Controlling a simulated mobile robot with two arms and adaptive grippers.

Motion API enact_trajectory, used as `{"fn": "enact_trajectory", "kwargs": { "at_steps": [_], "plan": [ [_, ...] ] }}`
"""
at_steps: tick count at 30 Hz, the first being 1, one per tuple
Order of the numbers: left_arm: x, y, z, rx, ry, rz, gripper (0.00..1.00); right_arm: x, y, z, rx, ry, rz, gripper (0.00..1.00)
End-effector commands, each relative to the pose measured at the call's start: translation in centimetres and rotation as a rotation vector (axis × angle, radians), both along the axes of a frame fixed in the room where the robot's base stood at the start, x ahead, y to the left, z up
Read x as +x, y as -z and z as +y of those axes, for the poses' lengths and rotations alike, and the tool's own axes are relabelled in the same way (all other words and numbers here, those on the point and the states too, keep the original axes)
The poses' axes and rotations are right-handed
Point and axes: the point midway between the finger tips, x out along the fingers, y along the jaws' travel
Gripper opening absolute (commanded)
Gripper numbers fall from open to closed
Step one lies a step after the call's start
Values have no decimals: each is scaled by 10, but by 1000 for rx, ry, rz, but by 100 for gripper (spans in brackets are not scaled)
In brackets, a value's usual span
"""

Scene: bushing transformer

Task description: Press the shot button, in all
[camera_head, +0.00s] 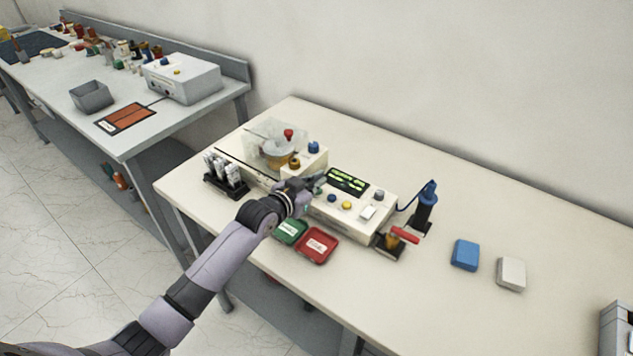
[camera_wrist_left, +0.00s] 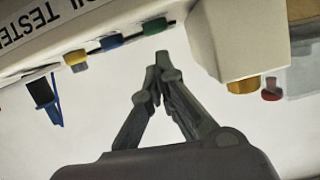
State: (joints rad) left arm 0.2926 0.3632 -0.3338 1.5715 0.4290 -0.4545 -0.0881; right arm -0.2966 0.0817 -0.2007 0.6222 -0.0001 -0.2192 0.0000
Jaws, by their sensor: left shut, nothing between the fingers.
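The white tester (camera_head: 340,214) stands on the cream table with a lit green display (camera_head: 347,181). No label naming the shot button is readable. My left gripper (camera_head: 316,184) is shut and empty, at the tester's left part. Its fingertips (camera_wrist_left: 163,62) are close to the green button, with a small visible gap. My right gripper is out of view.
A clear-covered cup unit (camera_head: 280,140) and a black rack of vials (camera_head: 225,175) stand left of the tester. Green (camera_head: 290,231) and red (camera_head: 316,246) trays lie in front. A red-handled fixture (camera_head: 400,237) and blue probe (camera_head: 426,205) stand right.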

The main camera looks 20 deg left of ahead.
Motion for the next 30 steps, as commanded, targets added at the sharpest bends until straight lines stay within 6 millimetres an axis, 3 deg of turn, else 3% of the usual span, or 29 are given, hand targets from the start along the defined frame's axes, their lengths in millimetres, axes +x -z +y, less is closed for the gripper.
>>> {"fn": "enact_trajectory", "kwargs": {
  "at_steps": [6,15,21,30],
  "plan": [
    [0,11,2,1,-1,-1,0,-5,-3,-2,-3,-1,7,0],
    [-1,12,2,1,-1,-1,0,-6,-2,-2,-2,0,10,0],
    [-1,33,3,1,-1,0,0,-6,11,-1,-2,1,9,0],
    [-2,35,3,3,-1,9,0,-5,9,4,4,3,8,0]
  ]
}}
